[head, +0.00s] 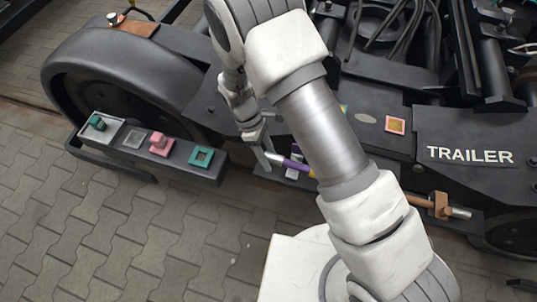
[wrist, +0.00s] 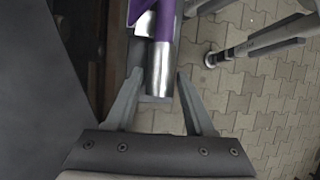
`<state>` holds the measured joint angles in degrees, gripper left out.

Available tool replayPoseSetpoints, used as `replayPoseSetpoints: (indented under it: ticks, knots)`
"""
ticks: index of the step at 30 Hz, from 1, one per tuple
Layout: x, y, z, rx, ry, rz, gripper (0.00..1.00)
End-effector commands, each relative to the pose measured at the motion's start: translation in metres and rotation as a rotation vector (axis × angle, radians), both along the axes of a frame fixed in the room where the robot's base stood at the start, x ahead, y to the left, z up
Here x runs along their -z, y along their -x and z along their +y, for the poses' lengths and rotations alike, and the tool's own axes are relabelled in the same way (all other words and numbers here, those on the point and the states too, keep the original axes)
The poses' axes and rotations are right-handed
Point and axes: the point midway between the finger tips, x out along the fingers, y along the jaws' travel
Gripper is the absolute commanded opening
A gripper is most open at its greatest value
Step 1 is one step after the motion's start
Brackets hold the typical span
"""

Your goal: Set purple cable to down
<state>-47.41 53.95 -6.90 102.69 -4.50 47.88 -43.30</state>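The purple cable (head: 291,164) lies along the side of the dark bogie frame in the head view, partly behind my arm. In the wrist view its purple body (wrist: 164,22) runs down from the top edge to a silver end (wrist: 160,68). My gripper (wrist: 160,74) is open, with one finger on each side of the silver end and small gaps showing. In the head view my gripper (head: 261,152) is at the cable's left end. Much of the cable is hidden there by my forearm.
A dark ledge at left carries a teal piece in a tray (head: 97,124), a pink block (head: 161,144) and a teal square frame (head: 201,157). An orange-brown bracket with a silver-tipped rod (head: 441,205) sits right, below the TRAILER plate (head: 470,140). Paving (head: 170,240) is clear in front.

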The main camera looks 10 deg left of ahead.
Motion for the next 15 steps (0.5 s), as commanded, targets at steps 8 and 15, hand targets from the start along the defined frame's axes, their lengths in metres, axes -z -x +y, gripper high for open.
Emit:
replayPoseSetpoints:
  ticks: [8,15]
  knots:
    - [0.0,0.0,0.0,0.0,0.0,0.001,0.69]
    - [-0.013,-0.002,0.005,0.0,-0.001,0.0,0.69]
